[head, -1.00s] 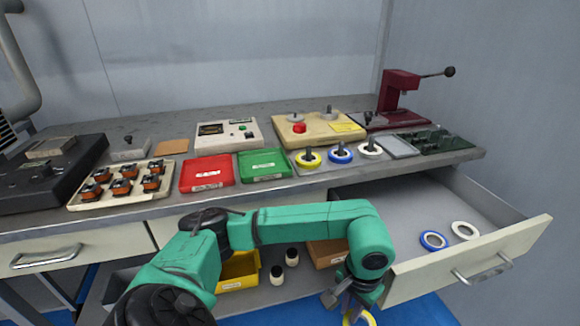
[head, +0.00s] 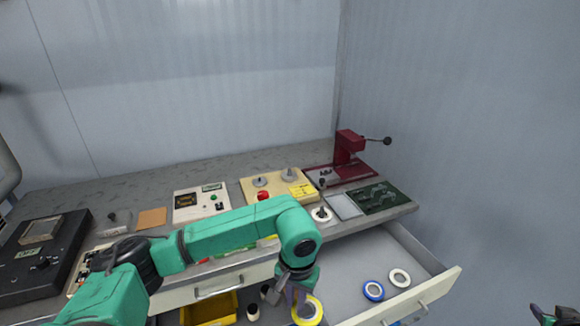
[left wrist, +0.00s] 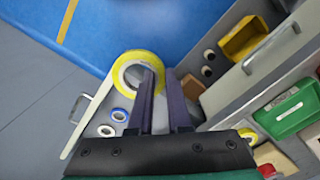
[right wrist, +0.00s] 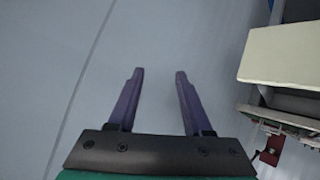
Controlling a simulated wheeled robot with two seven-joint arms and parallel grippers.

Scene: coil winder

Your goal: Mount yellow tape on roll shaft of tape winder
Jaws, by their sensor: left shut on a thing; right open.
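A yellow tape roll (head: 307,311) with a white core hangs at my left gripper (head: 290,297), near the left end of the open drawer's front. In the left wrist view the yellow tape (left wrist: 122,73) is at the fingertips of the left gripper (left wrist: 165,85), with one finger overlapping the ring's hole. The left gripper is shut on the tape. The likely tape winder is a beige unit (head: 278,192) with two grey round parts and a red knob on the bench. My right gripper (right wrist: 153,75) is open and empty; its tip shows at the head view's bottom right corner.
The open drawer (head: 400,305) holds a blue tape (head: 373,290) and a white tape (head: 399,278). A white tape on a peg (head: 322,215) stands at the bench edge. A dark red press (head: 348,148) stands behind. My left arm hides part of the bench.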

